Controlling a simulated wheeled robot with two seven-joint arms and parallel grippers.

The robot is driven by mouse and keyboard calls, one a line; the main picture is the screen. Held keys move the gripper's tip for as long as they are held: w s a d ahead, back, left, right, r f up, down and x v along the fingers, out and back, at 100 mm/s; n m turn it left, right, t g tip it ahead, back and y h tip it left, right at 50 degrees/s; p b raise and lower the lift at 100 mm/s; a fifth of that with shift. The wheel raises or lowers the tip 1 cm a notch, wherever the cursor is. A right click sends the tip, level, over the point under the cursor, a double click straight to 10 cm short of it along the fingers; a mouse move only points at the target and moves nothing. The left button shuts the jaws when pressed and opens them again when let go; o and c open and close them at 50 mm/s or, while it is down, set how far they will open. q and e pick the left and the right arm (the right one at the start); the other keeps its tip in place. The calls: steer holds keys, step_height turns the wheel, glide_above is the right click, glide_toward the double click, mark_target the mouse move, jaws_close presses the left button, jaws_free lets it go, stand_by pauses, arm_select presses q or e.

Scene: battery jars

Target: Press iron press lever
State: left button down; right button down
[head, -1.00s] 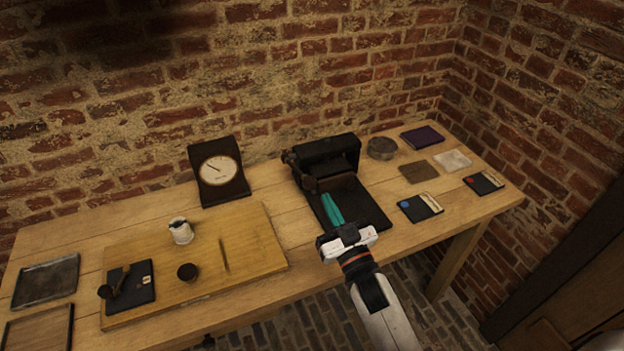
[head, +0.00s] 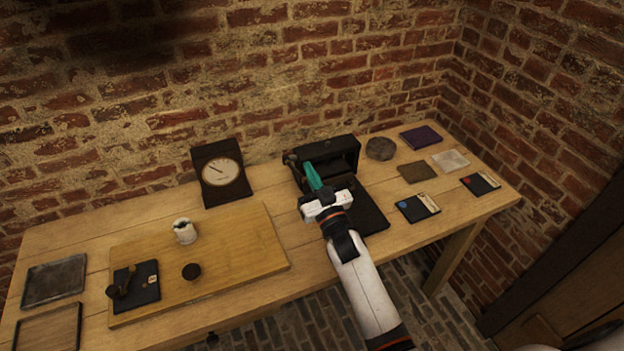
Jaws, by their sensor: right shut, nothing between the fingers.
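The black iron press (head: 342,150) stands at the back of the wooden table. Its dark flat base (head: 371,216) reaches toward the front. A dark arm-like part, perhaps the lever, is at the press's left side; my gripper partly hides that area. My right gripper (head: 313,177) has teal fingers, shut and empty. Its fingertips are at the front left of the press; I cannot tell whether they touch it. My left gripper is not in view.
A dial clock (head: 221,172) stands left of the press. A wooden board (head: 235,245) holds a white cup (head: 184,231), a small dark cup and a dark card. A round tin (head: 381,148) and several flat pads and cards lie to the right. Trays (head: 55,281) lie far left.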

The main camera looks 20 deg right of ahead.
steer(key=f, duration=0.3)
steer(key=shift+s+d+f, duration=0.1)
steer(key=shift+s+f, duration=0.1)
step_height(320, 180, down, 11)
steer(key=s+t+b, duration=0.2)
steer(key=b, duration=1.3)
steer(key=shift+t+b, duration=0.3)
steer(key=shift+r, duration=0.15)
